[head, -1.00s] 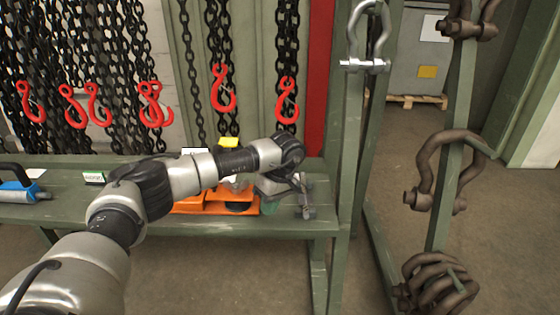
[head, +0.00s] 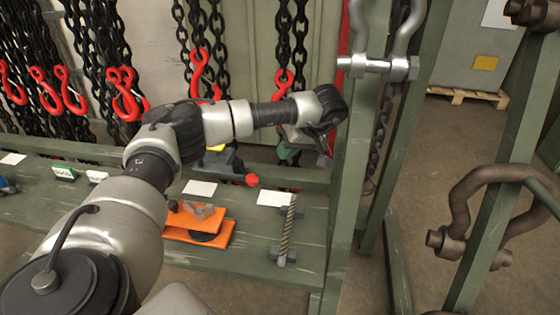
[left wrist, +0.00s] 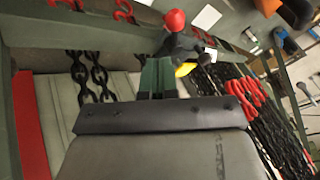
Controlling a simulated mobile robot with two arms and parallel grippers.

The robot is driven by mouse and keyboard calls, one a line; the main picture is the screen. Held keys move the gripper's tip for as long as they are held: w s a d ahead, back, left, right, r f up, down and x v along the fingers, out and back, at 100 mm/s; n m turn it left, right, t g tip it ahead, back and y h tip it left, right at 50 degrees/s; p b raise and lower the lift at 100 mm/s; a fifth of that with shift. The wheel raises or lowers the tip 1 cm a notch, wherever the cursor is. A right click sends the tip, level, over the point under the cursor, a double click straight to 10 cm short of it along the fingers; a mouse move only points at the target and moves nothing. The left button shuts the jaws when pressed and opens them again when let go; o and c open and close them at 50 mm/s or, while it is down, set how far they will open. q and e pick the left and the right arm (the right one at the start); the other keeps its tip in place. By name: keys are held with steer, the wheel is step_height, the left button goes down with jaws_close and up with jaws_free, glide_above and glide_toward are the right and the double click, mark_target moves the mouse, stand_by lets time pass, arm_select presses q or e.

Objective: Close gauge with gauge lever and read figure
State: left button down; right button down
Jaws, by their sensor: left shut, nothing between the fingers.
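A dark gauge (head: 226,162) with a lever ending in a red knob (head: 252,180) stands on the green bench, partly hidden behind my left arm. It also shows in the left wrist view, where the red knob (left wrist: 174,20) sits above a dark body and a yellow patch (left wrist: 185,70). My left gripper (head: 288,152) is up and to the right of the red knob in the head view, largely hidden by its wrist. In the left wrist view its green fingers (left wrist: 157,76) are together and empty. I cannot read any figure on the gauge. My right gripper is not in view.
Chains with red hooks (head: 125,90) hang behind. A green post (head: 345,190) and large shackles (head: 380,60) stand close on the right.

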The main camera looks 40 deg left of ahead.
arm_select(q)
steer(key=shift+s+r, duration=0.1)
steer(key=shift+r, duration=0.05)
